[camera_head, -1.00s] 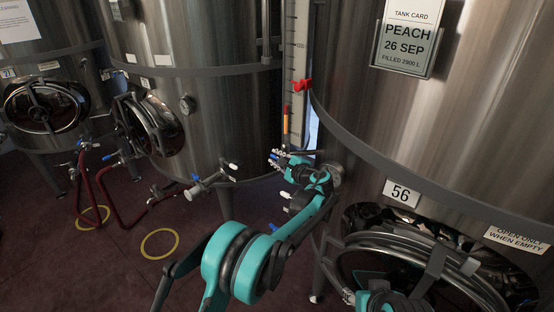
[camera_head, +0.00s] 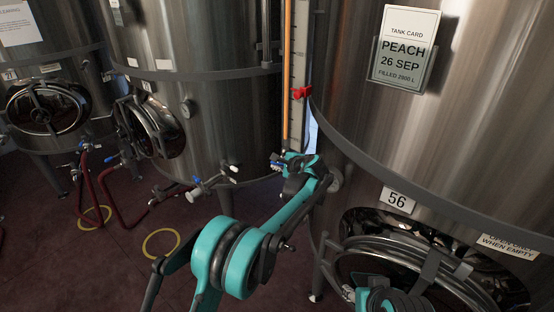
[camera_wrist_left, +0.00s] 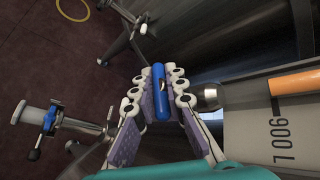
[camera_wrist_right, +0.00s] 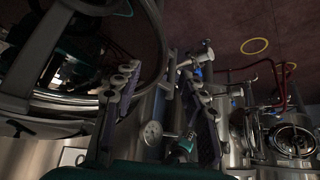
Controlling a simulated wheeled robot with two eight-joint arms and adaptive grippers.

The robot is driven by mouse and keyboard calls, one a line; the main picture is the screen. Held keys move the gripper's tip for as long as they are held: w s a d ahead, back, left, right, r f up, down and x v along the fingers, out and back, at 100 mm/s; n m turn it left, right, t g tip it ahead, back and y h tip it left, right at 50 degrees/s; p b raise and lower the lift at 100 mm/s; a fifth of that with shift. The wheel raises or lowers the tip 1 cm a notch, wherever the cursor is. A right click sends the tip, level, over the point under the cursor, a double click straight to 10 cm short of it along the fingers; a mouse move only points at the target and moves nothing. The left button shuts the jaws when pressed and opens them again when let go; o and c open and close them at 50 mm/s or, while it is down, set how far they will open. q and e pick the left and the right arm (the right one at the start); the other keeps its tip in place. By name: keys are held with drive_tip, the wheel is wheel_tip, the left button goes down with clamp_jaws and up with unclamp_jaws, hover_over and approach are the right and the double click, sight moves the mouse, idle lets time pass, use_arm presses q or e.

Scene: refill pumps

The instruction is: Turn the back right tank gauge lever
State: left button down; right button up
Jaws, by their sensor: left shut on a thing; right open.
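The gauge lever is a small blue handle (camera_wrist_left: 160,92) beside a metal fitting (camera_wrist_left: 209,96) at the foot of the level gauge (camera_head: 299,60). My left gripper (camera_wrist_left: 161,78) is shut on this handle, its fingers on both sides of it. In the head view my left gripper (camera_head: 279,163) is at the gauge's bottom, and the fitting is mostly hidden. An orange column (camera_head: 287,70) in the gauge reaches the picture's top edge, past a red marker (camera_head: 301,93). My right gripper (camera_wrist_right: 160,88) is open and empty, with a tank door beside it.
The tank marked 56 (camera_head: 450,130), with a PEACH card (camera_head: 403,48), fills the right. Another steel tank (camera_head: 205,110) stands left of the gauge. A valve (camera_head: 205,185) juts out below it. Red hoses (camera_head: 112,200) and yellow rings (camera_head: 161,243) are on the dark floor.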

use_arm(q)
drive_tip(key=shift+n+g+h+p, duration=0.3)
drive_tip(key=shift+g+h+p, duration=0.7)
drive_tip(key=shift+h+p, duration=0.15)
drive_tip(key=shift+f, duration=0.1)
drive_tip(key=c, duration=1.8)
unclamp_jaws()
drive_tip(key=shift+c, duration=0.2)
drive_tip(key=shift+s, duration=0.1)
drive_tip(key=v, duration=1.2)
